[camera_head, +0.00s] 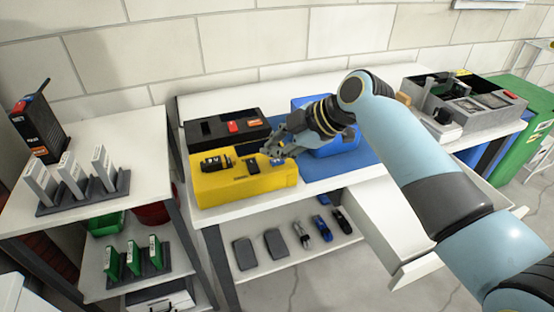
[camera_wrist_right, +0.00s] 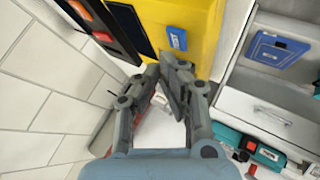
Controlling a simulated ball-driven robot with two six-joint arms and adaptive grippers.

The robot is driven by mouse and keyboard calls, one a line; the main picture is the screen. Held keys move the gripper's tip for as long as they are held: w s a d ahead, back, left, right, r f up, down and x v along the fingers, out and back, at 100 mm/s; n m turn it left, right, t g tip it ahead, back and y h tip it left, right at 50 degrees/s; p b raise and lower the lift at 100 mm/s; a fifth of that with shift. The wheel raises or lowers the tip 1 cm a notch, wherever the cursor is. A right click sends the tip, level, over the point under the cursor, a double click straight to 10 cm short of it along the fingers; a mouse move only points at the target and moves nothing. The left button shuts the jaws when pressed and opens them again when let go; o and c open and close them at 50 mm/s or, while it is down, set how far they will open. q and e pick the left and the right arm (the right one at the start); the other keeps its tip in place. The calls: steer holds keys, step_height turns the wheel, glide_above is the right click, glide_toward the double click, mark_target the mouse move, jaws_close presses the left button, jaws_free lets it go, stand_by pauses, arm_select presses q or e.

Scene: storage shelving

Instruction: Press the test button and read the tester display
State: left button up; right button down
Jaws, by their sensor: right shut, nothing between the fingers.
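The yellow tester (camera_head: 245,187) sits on the white bench at the left of its top. A black cylindrical part (camera_head: 216,163), a dark panel (camera_head: 252,166) and a small blue patch (camera_head: 277,162) show on its top. I cannot tell which is button or display, and no reading is legible. My right gripper (camera_head: 268,152) is shut and empty, close by the tester's right rear edge. In the right wrist view the yellow tester (camera_wrist_right: 190,14) and its blue patch (camera_wrist_right: 177,38) lie just beyond the fingertips (camera_wrist_right: 174,62); contact cannot be told. My left gripper is not in view.
A black tray (camera_head: 226,130) with red and orange parts lies behind the tester. A blue bin (camera_head: 340,145) stands to its right, partly behind my right arm. A grey case (camera_head: 478,108) is at the far right. An open drawer (camera_head: 385,228) juts out below the bench.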

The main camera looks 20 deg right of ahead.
mark_target(276, 162)
steer(key=shift+f, duration=0.15)
steer(key=shift+f, duration=0.3)
steer(key=shift+f+b, duration=0.4)
steer(key=shift+b, duration=0.05)
stand_by(0.8)
steer(key=shift+r, duration=0.15)
steer(key=shift+r+p, duration=0.7)
steer(key=shift+p, duration=0.05)
step_height(276, 162, up, 5)
steer(key=p, duration=0.4)
steer(key=shift+r, duration=0.1)
